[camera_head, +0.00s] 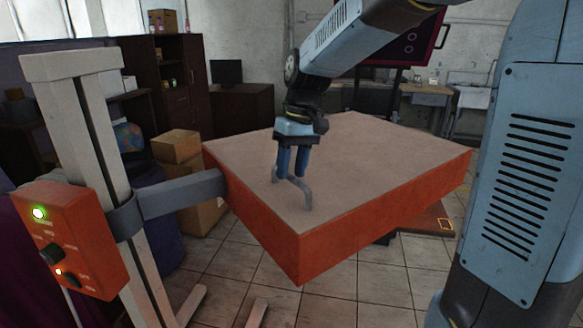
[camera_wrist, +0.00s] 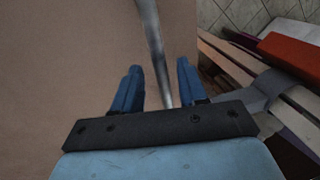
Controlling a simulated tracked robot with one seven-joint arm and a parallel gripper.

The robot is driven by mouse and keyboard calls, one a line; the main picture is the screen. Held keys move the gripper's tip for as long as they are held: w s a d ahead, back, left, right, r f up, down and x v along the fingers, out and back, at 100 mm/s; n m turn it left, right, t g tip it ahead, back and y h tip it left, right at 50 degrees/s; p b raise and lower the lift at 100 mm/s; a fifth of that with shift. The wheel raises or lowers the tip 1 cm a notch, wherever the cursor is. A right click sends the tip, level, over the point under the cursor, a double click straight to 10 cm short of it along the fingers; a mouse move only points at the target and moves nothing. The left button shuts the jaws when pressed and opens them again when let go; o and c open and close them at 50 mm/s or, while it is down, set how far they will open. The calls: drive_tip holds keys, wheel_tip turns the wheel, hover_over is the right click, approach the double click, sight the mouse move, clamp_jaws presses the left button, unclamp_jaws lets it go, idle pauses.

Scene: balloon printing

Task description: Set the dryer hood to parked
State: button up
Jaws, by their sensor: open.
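The dryer hood (camera_head: 370,160) is a wide slab with a pale top and orange sides, held out on a grey arm from a pale upright column. A grey bar handle (camera_head: 304,192) stands on its top near the front left edge. My gripper (camera_head: 292,172) points down over the hood at the handle. In the wrist view, the handle (camera_wrist: 153,45) runs between the two blue fingers of my gripper (camera_wrist: 158,75), which are apart with gaps on both sides. The hood's pale top (camera_wrist: 60,70) fills the left of that view.
The pale column (camera_head: 100,140) stands at the left and carries an orange control box (camera_head: 75,235) with a green light and knobs. Cardboard boxes (camera_head: 176,146) stand behind the hood at the left. Tiled floor (camera_head: 350,285) is open in front. A dark-framed screen (camera_head: 405,45) stands behind.

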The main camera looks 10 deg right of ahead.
drive_tip(key=shift+f, duration=0.15)
clamp_jaws()
idle(0.4)
